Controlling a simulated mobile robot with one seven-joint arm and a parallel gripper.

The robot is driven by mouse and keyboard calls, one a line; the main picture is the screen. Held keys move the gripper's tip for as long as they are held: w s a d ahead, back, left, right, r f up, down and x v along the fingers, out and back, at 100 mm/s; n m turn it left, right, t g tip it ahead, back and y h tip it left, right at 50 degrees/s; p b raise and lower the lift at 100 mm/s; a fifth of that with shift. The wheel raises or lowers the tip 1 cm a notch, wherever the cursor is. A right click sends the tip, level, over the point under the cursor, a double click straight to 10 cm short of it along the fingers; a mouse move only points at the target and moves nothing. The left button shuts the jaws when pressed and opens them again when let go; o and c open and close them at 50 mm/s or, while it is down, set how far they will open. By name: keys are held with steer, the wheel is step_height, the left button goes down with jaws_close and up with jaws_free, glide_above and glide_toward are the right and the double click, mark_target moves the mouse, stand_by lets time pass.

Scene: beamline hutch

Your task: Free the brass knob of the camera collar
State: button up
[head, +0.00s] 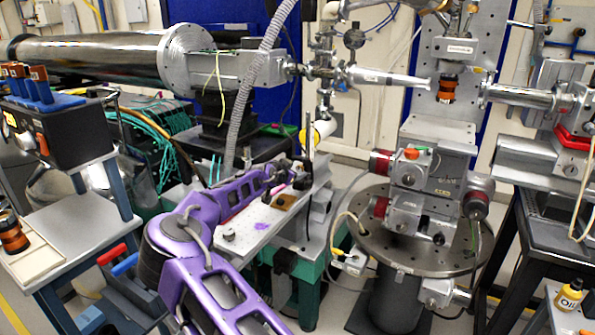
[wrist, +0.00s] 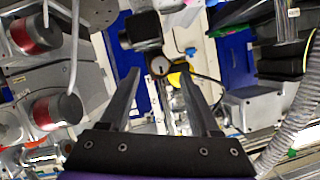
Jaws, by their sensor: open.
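A grey clamp block with a pale label (head: 455,49), perhaps the camera collar, sits high on the perforated upright plate (head: 424,88). A dark cylinder with copper-orange bands (head: 447,89) hangs just below it. I cannot make out the brass knob for certain in either view. My gripper (wrist: 161,84) is open, with nothing between its two dark fingers. In the head view my purple arm reaches to mid-picture, left of the upright plate and well apart from it; the fingers are hard to make out there.
A round perforated table (head: 375,245) with red-capped motors stands below the plate. Beam pipes enter from the left (head: 90,50) and right (head: 520,95). A yellow-ended fitting (wrist: 180,75) lies beyond my fingers. A ribbed hose (wrist: 292,135) hangs close by.

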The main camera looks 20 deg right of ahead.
mark_target(299, 169)
steer(key=shift+x, duration=1.65)
jaws_close()
